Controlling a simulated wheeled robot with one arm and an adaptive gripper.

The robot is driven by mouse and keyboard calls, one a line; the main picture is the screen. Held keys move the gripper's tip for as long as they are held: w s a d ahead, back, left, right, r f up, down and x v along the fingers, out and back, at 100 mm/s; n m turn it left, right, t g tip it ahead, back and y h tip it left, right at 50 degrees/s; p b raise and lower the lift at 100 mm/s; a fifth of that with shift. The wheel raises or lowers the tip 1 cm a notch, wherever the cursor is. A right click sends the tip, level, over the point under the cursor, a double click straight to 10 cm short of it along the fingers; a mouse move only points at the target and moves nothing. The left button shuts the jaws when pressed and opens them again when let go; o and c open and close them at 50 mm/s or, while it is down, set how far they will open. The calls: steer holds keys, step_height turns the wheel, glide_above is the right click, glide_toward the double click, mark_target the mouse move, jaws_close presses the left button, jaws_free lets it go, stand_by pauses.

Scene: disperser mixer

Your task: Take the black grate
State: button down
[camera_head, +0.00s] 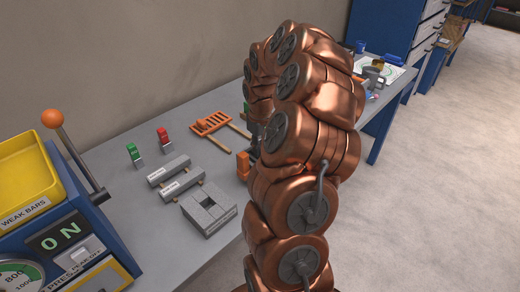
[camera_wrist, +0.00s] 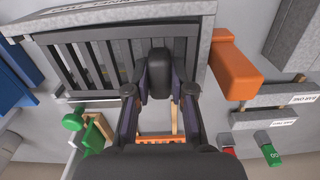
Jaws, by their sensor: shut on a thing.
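The black grate (camera_wrist: 95,55) shows in the wrist view as a row of dark slats inside a grey frame. A black upright block (camera_wrist: 160,75), which looks like its handle, stands at its near side. My gripper (camera_wrist: 160,92) has a finger on each side of this block and is shut on it. I cannot tell whether the grate is lifted from the frame. In the head view my copper arm hides the grate and most of the gripper.
An orange block (camera_wrist: 234,65) stands close to the grate's right side. An orange slatted piece (camera_head: 209,123) lies on the grey bench (camera_head: 120,188). Grey bars (camera_head: 182,187), a grey block (camera_head: 208,209) and red and green clips lie nearby. A blue machine with a yellow tray (camera_head: 25,168) stands left.

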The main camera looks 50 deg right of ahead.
steer(key=shift+r+p, duration=0.5)
steer(key=shift+r, duration=3.9)
